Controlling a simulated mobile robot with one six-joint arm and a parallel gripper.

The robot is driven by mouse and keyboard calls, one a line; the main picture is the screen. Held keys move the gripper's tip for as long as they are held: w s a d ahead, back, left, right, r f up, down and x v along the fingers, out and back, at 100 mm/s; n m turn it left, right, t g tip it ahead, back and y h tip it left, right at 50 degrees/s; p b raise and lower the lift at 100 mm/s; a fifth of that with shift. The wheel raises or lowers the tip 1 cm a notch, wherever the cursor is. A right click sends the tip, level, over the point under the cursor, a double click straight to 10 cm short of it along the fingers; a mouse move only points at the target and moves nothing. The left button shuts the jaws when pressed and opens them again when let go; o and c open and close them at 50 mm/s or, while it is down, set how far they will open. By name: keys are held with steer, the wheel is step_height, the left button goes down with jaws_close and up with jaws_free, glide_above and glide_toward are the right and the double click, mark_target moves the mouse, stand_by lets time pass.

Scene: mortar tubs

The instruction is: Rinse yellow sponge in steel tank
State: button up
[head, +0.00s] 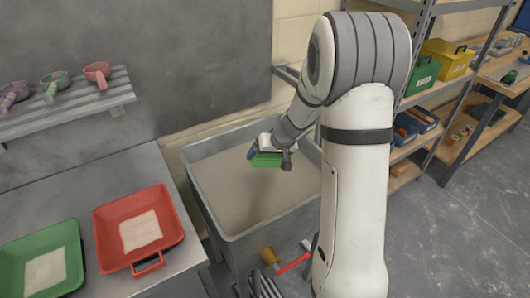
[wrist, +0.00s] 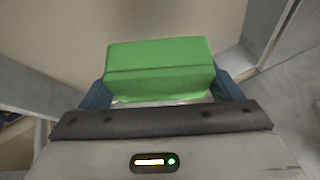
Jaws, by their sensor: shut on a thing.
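My gripper (wrist: 160,92) is shut on a green sponge-like block (wrist: 160,62), with a blue finger at each side of it. In the head view the green block (head: 266,160) hangs in my gripper (head: 268,152) over the inside of the grey steel tank (head: 240,240). The tank holds a flat, beige-grey content (head: 255,200); whether it is water I cannot tell. The block appears above that surface and apart from it. I see no yellow sponge in either view.
Left of the tank, a bench (head: 150,168) carries a red tray (head: 170,202) and a green tray (head: 70,237), each with a pale square patch. Scoops lie on a slatted wall shelf (head: 70,108). Shelving with a green bin (head: 422,75) and yellow bin (head: 447,58) stands right.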

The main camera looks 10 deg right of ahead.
steer(key=shift+o, duration=0.2)
step_height(320, 180, down, 15)
steer(key=b, duration=1.6)
steer(key=shift+r+b, duration=0.15)
steer(key=shift+b, duration=0.15)
steer(key=shift+r+p, duration=5.6)
steer(key=shift+r, duration=2.9)
steer(key=shift+c, duration=0.2)
steer(key=shift+r+p, duration=1.05)
steer(key=shift+r, duration=0.9)
